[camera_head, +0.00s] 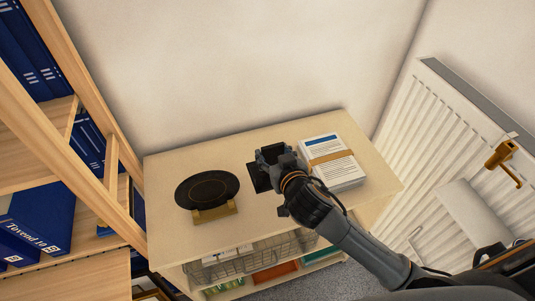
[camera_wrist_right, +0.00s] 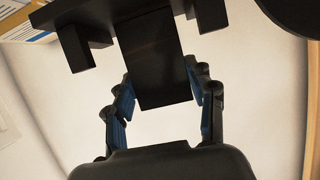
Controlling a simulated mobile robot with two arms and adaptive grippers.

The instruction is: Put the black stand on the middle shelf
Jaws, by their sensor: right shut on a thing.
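The black stand (camera_head: 258,180) is at the top of the low shelf unit (camera_head: 165,165), between a dark round plate and a stack of papers. My right gripper (camera_head: 272,157) is shut on it. In the right wrist view the black stand (camera_wrist_right: 155,65) shows as a flat dark panel with short feet, between the blue-padded fingers of the right gripper (camera_wrist_right: 162,88). I cannot tell whether the stand touches the top or hangs just above it. Part of it is hidden behind the gripper in the head view. My left gripper is not in view.
A dark plate (camera_head: 207,188) on a wooden holder (camera_head: 214,212) stands left; banded papers (camera_head: 333,160) lie right. A wire basket (camera_head: 240,262) fills much of the level below. A tall bookcase (camera_head: 85,120) with blue binders stands left, a white radiator (camera_head: 450,150) right.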

